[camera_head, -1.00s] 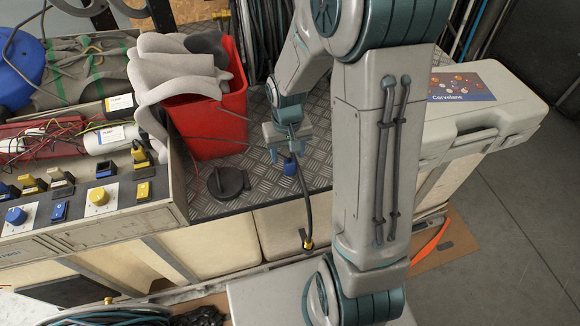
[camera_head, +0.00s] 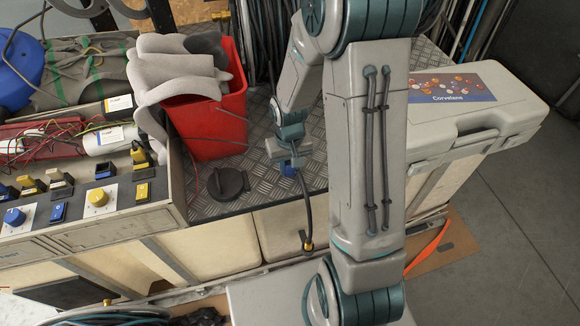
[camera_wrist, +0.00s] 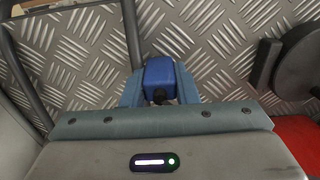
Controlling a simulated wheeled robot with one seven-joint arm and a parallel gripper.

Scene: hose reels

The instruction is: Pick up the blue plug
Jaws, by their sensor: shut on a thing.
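The blue plug (camera_wrist: 159,75) is a small blue block with a dark cable end, seen in the wrist view between the fingers of my gripper (camera_wrist: 160,88). The fingers are shut on its two sides. In the head view the blue plug (camera_head: 289,169) shows just under my gripper (camera_head: 290,165), over the metal tread-plate top. I cannot tell whether the plug still touches the plate. A dark cable (camera_head: 307,205) hangs beside it over the front edge, ending in a yellow and black tip.
A red bin (camera_head: 208,130) with grey foam pieces stands left of my gripper. A round dark lid-like object (camera_head: 228,185) lies on the plate. A control panel (camera_head: 85,205) is at far left, and a grey case (camera_head: 470,120) at right.

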